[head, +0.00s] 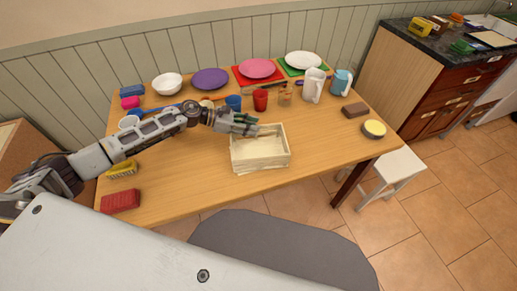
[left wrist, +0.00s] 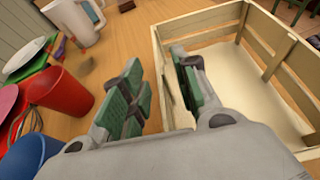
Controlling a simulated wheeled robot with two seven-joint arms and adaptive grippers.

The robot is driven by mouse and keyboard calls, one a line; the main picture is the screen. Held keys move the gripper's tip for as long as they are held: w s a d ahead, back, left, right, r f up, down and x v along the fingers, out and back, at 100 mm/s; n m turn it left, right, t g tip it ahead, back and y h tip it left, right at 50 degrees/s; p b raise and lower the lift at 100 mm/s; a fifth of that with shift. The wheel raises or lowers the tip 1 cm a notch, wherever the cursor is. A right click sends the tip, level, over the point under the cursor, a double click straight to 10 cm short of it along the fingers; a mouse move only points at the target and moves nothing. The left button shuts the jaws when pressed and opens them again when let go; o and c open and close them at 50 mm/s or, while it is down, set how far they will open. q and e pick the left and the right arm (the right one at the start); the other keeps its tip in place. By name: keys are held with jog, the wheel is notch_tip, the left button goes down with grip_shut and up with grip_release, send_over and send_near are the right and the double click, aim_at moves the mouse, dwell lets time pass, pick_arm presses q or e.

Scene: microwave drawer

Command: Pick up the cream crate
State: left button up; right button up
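The cream crate (head: 262,163) is an open, empty slatted wooden box, upright on the table near its front edge. My left gripper (head: 249,125) is at the crate's back left corner. In the left wrist view the crate (left wrist: 246,75) fills the right side. There my left gripper (left wrist: 157,78) is open, with one green-padded finger outside the crate's wall and the other over or inside it. I cannot tell whether either finger touches the wall. My right gripper is not in view.
The wooden table (head: 195,187) holds a red cup (head: 260,100), a blue cup (head: 234,102) and a white pitcher (head: 313,86) behind the crate. A brown block (head: 355,110) lies to the right. A grey chair (head: 280,245) stands in front.

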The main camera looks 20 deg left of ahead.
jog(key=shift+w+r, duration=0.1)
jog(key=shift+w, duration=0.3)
pick_arm(q)
jog(key=shift+c, duration=0.3)
jog(key=c, duration=0.5)
grip_shut()
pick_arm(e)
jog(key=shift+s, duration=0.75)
